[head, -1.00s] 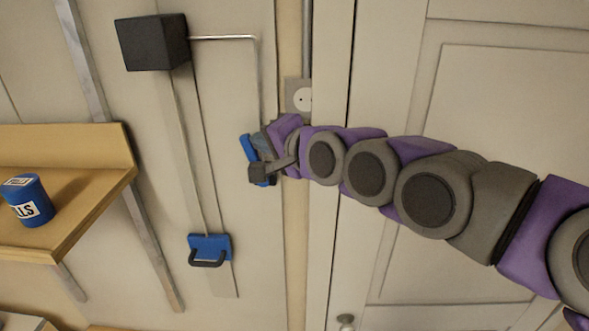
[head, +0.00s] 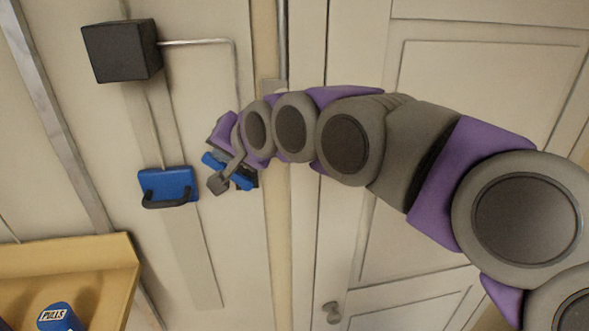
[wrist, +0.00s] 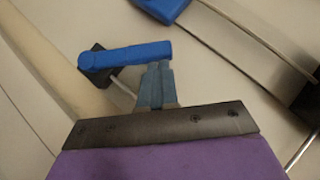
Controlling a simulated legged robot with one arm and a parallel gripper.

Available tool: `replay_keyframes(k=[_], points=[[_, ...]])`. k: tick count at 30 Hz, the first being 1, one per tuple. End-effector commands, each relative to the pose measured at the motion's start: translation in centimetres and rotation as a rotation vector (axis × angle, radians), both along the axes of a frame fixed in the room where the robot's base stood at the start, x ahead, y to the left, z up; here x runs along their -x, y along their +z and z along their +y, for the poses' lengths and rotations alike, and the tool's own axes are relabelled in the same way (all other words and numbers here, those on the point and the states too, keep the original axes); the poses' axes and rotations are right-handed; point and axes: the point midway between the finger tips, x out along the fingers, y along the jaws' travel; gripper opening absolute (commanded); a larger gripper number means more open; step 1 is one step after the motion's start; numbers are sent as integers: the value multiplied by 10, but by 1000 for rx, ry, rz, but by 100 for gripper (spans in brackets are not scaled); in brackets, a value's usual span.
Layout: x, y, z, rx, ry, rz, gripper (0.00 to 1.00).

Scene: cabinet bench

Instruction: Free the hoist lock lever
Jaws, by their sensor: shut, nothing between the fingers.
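The lock lever is a blue bar (head: 240,181) on a dark mount; in the head view it slants down to the right, partly covered by my wrist. The lever also shows in the wrist view (wrist: 125,55), where its dark mount (wrist: 97,70) sits under its left end. My gripper (wrist: 154,75) is shut and empty. Its blue-grey fingertips are at the lever's right end; I cannot tell if they touch. The hoist's blue block (head: 168,184) with a black handle hangs on a cord below the black box (head: 121,50).
A thin metal rod (head: 200,42) runs from the box and bends down toward the lever. A wooden shelf (head: 70,255) with a blue "PULLS" can (head: 60,318) is at lower left. A panelled door (head: 430,120) with a knob (head: 331,312) is behind my arm.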

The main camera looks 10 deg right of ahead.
Motion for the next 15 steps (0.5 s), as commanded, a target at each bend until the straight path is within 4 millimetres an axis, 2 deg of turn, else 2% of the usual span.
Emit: replay_keyframes(k=[15], points=[[0,3,-3,-1,0,1,0]])
